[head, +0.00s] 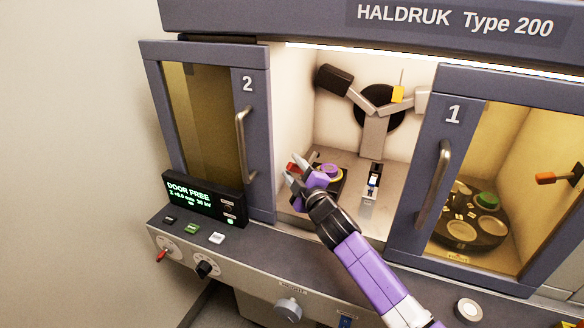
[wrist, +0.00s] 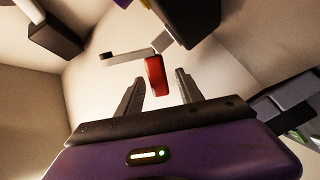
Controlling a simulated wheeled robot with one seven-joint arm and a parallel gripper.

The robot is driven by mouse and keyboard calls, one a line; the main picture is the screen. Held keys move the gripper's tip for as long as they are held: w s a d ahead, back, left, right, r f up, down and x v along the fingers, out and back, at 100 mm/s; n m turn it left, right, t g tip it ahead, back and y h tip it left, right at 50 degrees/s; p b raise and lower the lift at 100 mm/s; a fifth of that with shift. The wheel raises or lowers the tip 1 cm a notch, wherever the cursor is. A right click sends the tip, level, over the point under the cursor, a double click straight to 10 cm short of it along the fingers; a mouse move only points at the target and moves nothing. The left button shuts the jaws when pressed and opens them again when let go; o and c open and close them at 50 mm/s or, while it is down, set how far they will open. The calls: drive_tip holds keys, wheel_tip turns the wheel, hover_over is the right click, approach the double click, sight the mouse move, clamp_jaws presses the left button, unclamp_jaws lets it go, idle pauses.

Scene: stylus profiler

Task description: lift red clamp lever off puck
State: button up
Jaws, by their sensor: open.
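The red clamp lever (head: 293,168) shows as a small red end at my gripper's fingertips in the head view. In the wrist view the red handle (wrist: 155,78) hangs from a thin grey arm, in line with the gap between my two fingers. My gripper (head: 290,167) is open, its fingers on either side of the red handle; I cannot tell how deep the handle sits between them. A gap shows on both sides of it in the wrist view (wrist: 157,82).
The chamber is open between door 2 (head: 256,150) on the left and door 1 (head: 432,150) on the right. A small stage (head: 370,195) stands right of the puck. Jointed grey arms (head: 370,112) sit at the back wall. A dark carousel (head: 480,240) is behind door 1.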

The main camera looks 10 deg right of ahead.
drive_tip(key=s+d, duration=0.1)
drive_tip(key=s, duration=0.5)
drive_tip(key=shift+s+p, duration=0.4)
drive_tip(key=shift+p, duration=0.05)
